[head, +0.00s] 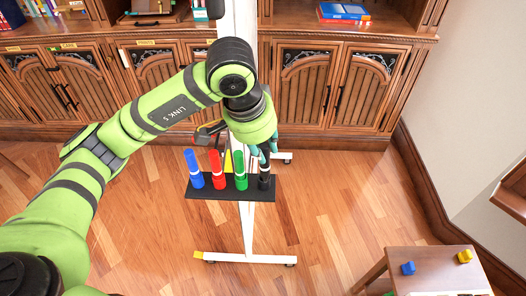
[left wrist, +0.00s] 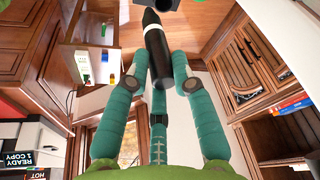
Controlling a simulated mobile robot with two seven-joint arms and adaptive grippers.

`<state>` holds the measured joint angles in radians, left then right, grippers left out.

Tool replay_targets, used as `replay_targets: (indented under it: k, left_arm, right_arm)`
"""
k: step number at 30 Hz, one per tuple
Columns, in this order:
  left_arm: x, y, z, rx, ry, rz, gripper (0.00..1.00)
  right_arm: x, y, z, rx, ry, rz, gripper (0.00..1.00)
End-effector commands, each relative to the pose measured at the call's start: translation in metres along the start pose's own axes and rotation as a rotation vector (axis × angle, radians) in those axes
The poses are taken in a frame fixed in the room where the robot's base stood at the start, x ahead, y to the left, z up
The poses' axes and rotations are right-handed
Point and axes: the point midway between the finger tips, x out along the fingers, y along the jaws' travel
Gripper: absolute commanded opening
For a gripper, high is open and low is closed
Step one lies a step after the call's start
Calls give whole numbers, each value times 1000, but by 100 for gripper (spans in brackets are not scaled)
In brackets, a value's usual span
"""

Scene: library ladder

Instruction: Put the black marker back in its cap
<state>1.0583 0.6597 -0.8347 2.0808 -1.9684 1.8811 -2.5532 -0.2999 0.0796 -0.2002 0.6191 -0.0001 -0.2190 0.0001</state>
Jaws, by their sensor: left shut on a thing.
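The black marker (left wrist: 158,50) is held between the teal fingers of my left gripper (left wrist: 160,85). Its dark pointed end, with a pale band behind it, faces away from the gripper. A black cap (left wrist: 157,4) with an opening is partly visible just beyond the tip at the top edge of the left wrist view. In the head view, my left gripper (head: 265,152) is above the right end of the black tray (head: 222,192). The black marker (head: 264,170) is in line above the cap there. I cannot tell whether they touch. My right gripper is out of view.
A green marker (head: 240,170), a red marker (head: 217,170) and a blue marker (head: 194,170) stand upright on the tray, left of the black one. The tray is on a white stand (head: 248,235). A small table (head: 440,266) is at the lower right. Wooden cabinets (head: 325,90) stand behind.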

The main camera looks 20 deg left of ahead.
Motion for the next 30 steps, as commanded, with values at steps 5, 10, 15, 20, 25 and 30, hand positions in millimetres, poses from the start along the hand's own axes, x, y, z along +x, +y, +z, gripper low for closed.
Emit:
replay_targets:
  k: [5, 10, 15, 20, 25, 30]
  left_arm:
    - [16, -17, -10, 0, -1, 1, 6]
    - [30, -19, -7, 1, -3, 3, 6]
    - [52, -18, -1, 1, -1, 3, 6]
    - [59, -18, 1, 2, -1, 1, 2]
    - [60, -18, 2, 2, -4, 2, 45]
    - [59, -18, 1, 2, -1, 1, 49]
  right_arm:
    - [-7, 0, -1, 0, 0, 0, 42]
    - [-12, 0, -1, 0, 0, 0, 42]
    - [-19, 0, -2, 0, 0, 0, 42]
    - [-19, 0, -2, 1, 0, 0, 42]
    - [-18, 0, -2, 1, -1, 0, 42]
    - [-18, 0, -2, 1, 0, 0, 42]
